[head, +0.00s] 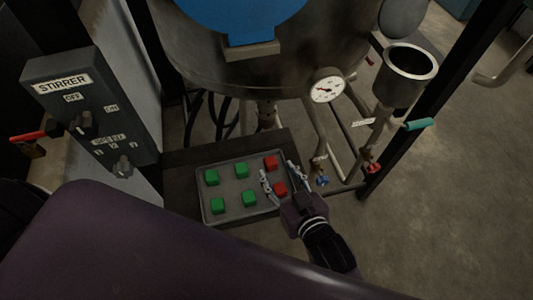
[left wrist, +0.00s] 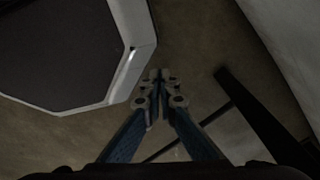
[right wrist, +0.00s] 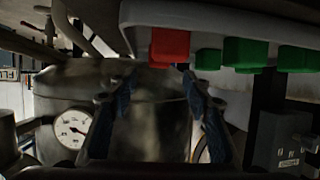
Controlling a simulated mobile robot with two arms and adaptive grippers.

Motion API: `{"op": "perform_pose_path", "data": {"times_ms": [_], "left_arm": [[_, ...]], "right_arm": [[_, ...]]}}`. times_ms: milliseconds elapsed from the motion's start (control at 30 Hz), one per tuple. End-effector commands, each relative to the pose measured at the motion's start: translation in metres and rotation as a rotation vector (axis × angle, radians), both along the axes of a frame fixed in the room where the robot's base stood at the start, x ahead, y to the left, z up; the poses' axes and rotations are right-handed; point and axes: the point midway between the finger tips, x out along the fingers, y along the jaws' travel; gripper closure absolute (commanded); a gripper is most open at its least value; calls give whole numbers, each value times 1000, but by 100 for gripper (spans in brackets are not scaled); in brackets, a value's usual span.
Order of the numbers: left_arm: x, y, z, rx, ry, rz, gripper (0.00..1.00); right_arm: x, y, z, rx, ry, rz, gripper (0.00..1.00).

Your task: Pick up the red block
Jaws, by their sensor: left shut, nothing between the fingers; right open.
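Two red blocks lie in the right column of a grey tray (head: 232,217): a far one (head: 271,162) and a near one (head: 280,188). My right gripper (head: 277,168) is open over the tray's right side, its fingers on either side of the near red block in the picture. Whether they touch it cannot be told. In the right wrist view, a red block (right wrist: 169,46) shows beyond the open fingers (right wrist: 160,82), partly covering the tray's pale edge. My left gripper (left wrist: 160,82) is shut and empty in the left wrist view, away from the blocks; it is not in the head view.
Several green blocks (head: 220,205) share the tray. A steel vessel (head: 250,80) with a gauge (head: 327,90) stands behind it, with pipes and valves at right. A stirrer control box (head: 90,105) stands at left. A dark post (head: 440,90) rises at right.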

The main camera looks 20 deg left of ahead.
Motion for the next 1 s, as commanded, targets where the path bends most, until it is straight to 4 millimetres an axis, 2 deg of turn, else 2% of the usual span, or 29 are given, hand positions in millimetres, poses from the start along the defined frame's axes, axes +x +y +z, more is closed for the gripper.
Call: {"op": "perform_pose_path", "data": {"times_ms": [333, 700, 1000], "left_arm": [[-21, -12, 3, -13, 28, 1, 100], [-9, -7, 10, -8, 12, -2, 100], [-6, -6, 11, -7, 8, -1, 100]], "right_arm": [[20, 18, -11, -1, 1, 0, 55], [49, 41, -28, 1, 2, -1, 55], [52, 44, -31, -1, 2, 0, 55]]}}
